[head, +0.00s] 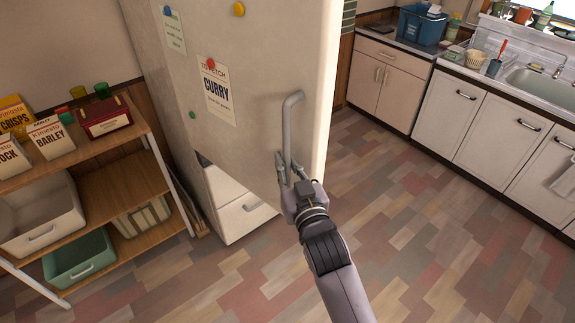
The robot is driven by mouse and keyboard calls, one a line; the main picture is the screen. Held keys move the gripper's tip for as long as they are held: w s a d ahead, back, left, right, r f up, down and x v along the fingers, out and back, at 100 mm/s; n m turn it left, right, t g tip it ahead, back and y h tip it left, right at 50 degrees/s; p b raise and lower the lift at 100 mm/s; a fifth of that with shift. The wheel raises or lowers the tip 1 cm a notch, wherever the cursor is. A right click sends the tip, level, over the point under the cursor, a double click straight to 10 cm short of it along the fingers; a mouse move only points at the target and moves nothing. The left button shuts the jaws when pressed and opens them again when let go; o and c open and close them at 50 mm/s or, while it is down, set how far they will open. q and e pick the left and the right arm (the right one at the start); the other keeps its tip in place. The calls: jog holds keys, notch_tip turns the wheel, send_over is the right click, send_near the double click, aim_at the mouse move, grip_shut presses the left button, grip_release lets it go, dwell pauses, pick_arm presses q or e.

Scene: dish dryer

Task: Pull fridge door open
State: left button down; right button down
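The cream fridge door (246,125) fills the upper middle of the head view. Its lower edge stands out at an angle over the drawer front (236,200) below, with a dark wedge at the left, so the door looks ajar. The grey vertical door handle (287,125) is near the door's right edge. My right gripper (288,168) is at the lower part of the handle, one finger on each side, and looks shut on it. The gripper's palm hides the handle's lower end. My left gripper is not in view.
A wooden shelf unit (134,184) with boxes and bins stands left of the fridge. White cabinets (491,128) and a sink (540,90) line the right side. The tiled floor (400,220) in front of the fridge and to its right is clear.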

jog(key=c, duration=1.6)
grip_release()
jog(key=shift+a, duration=0.1)
jog(key=shift+o, duration=0.2)
jog(key=shift+s, duration=0.15)
jog(key=v, duration=1.2)
jog(key=shift+c, duration=0.5)
